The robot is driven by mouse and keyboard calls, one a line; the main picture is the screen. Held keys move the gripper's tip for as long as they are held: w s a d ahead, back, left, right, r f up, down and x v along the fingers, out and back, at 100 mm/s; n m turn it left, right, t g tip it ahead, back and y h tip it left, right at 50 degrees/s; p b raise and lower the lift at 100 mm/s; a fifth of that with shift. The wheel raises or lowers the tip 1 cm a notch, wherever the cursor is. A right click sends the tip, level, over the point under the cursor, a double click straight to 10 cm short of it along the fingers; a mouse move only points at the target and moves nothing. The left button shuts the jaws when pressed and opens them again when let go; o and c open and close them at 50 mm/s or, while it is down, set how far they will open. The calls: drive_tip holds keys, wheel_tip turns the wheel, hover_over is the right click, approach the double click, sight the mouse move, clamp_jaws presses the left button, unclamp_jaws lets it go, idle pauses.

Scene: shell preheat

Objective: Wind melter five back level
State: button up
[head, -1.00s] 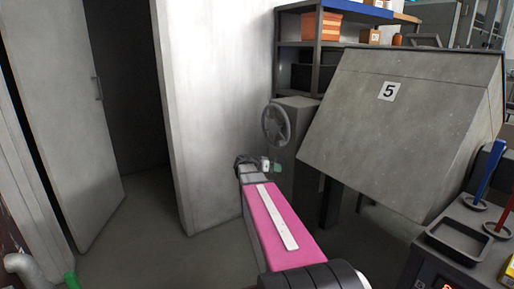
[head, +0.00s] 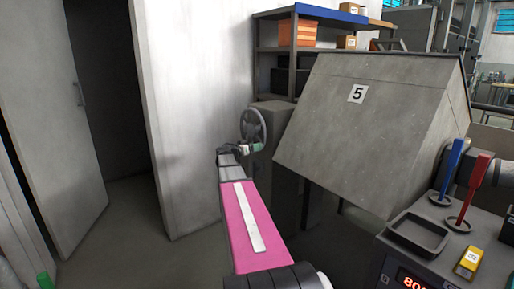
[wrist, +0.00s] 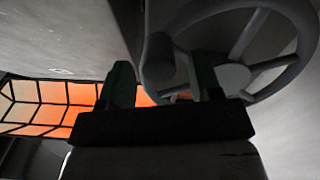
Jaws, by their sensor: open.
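Melter five (head: 365,125) is a large grey box marked with a 5, and it sits tilted in the head view. Its grey spoked handwheel (head: 262,122) is on a pedestal (head: 284,150) to its left. My gripper (head: 250,148) is at the wheel's lower left side. In the wrist view the handwheel (wrist: 303,62) fills the upper right, with a rounded grey handle (wrist: 160,62) on it. My gripper (wrist: 160,85) is open, its dark green fingers on either side of the handle's lower end. Whether they touch it I cannot tell.
A shelf (head: 275,50) with an orange crate (head: 298,33) stands behind the wheel. A bench at right carries a dark tray (head: 418,235), a blue handle (head: 452,165), a red handle (head: 474,185) and a yellow box (head: 468,262). A wall and open door (head: 50,110) are at left.

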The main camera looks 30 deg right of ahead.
drive_tip(key=shift+d, duration=1.15)
clamp_jaws()
drive_tip(key=shift+r, duration=0.1)
